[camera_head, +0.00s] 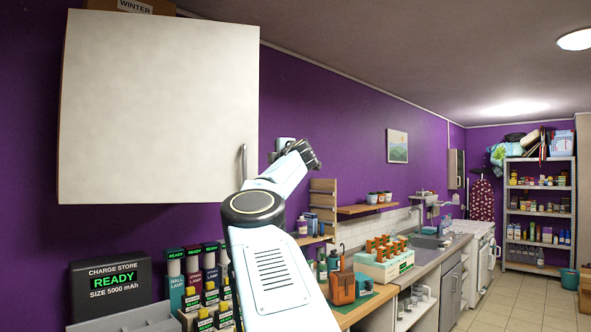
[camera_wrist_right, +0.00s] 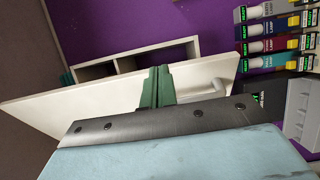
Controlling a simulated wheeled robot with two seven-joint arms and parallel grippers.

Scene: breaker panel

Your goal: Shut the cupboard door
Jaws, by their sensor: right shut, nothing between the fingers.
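The cupboard door (camera_head: 160,110) is a large white panel at the upper left of the head view, with a grey handle (camera_head: 243,162) near its lower right edge. In the right wrist view the door (camera_wrist_right: 60,106) stands open, with the cupboard's shelves (camera_wrist_right: 95,68) showing behind it. My right gripper (camera_wrist_right: 155,88) has green fingers, shut and empty, in front of the door and beside the handle (camera_wrist_right: 207,88). I cannot tell whether they touch the door. In the head view my right arm rises beside the door; its fingertips are hidden. My left gripper is not in view.
Below the door stand a dark charge store sign (camera_head: 110,283) and several boxed lamps (camera_head: 200,275). A box marked WINTER (camera_head: 135,6) is on top. The counter (camera_head: 375,300) with an orange-brown container (camera_head: 342,288) lies to the right.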

